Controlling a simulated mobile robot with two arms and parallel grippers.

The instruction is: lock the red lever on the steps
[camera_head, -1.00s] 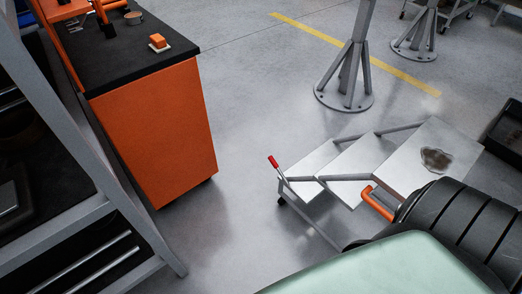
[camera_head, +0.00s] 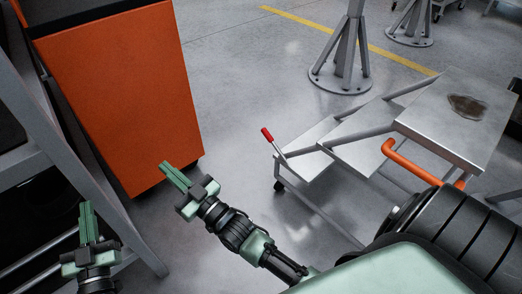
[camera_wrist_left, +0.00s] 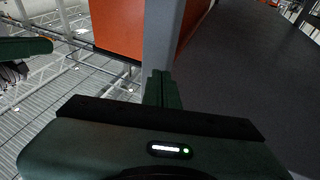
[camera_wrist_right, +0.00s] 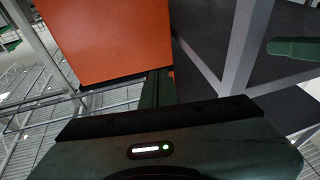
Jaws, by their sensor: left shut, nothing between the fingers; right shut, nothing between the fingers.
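The red lever (camera_head: 267,135) is a short red grip on a thin metal rod, sticking up and leaning left at the lower left end of the metal steps (camera_head: 358,152). The steps stand on castors, with a wide top platform. My right gripper (camera_head: 172,172) is shut and empty, left of the lever and apart from it, in front of the orange cabinet. My left gripper (camera_head: 87,215) is shut and empty at the lower left, by the grey rack. The wrist views show the shut fingers of the left gripper (camera_wrist_left: 162,90) and the right gripper (camera_wrist_right: 157,90), without the lever.
The orange cabinet (camera_head: 120,100) and grey rack (camera_head: 80,170) stand at the left. An orange handle (camera_head: 405,160) bends beside the steps' platform, which has a dark stain (camera_head: 468,106). A grey stand (camera_head: 340,75) is behind. Floor between cabinet and steps is clear.

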